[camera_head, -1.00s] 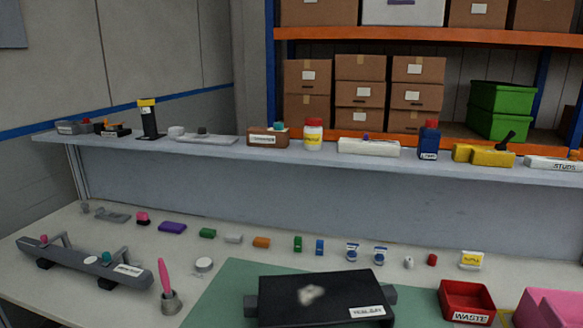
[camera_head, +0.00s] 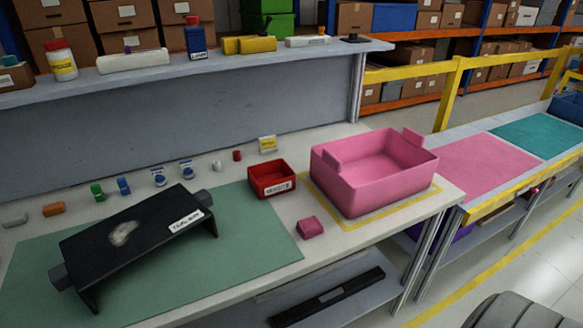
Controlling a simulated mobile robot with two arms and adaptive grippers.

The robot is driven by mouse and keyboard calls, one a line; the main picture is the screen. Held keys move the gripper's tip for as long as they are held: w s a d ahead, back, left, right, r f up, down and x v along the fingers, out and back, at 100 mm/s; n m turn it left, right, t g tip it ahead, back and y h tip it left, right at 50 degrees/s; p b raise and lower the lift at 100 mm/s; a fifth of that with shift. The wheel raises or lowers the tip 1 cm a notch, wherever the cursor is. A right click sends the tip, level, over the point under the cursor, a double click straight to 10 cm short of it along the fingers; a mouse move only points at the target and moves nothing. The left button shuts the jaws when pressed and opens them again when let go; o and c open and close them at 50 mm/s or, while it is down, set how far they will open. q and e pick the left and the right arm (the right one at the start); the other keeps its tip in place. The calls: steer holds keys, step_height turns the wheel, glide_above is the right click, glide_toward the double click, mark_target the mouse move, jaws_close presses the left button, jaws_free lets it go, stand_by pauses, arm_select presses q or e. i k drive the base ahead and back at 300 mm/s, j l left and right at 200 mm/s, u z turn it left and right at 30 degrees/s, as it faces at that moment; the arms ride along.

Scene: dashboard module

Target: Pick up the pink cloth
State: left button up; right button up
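A small pink folded piece, which looks like the pink cloth (camera_head: 310,227), lies on the pale worktop. It is just right of the green mat's edge, in front of the red waste bin and left of the pink tub. Nothing covers it. Neither of my grippers is in view.
The red waste bin (camera_head: 271,178) and large pink tub (camera_head: 349,194) stand close behind and right of the cloth. A black dashboard module (camera_head: 105,238) sits on the green mat (camera_head: 262,240). The worktop's front edge is near. A shelf (camera_head: 120,77) runs above the back.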

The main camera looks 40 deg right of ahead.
mark_target(311, 227)
steer(key=z, duration=1.2)
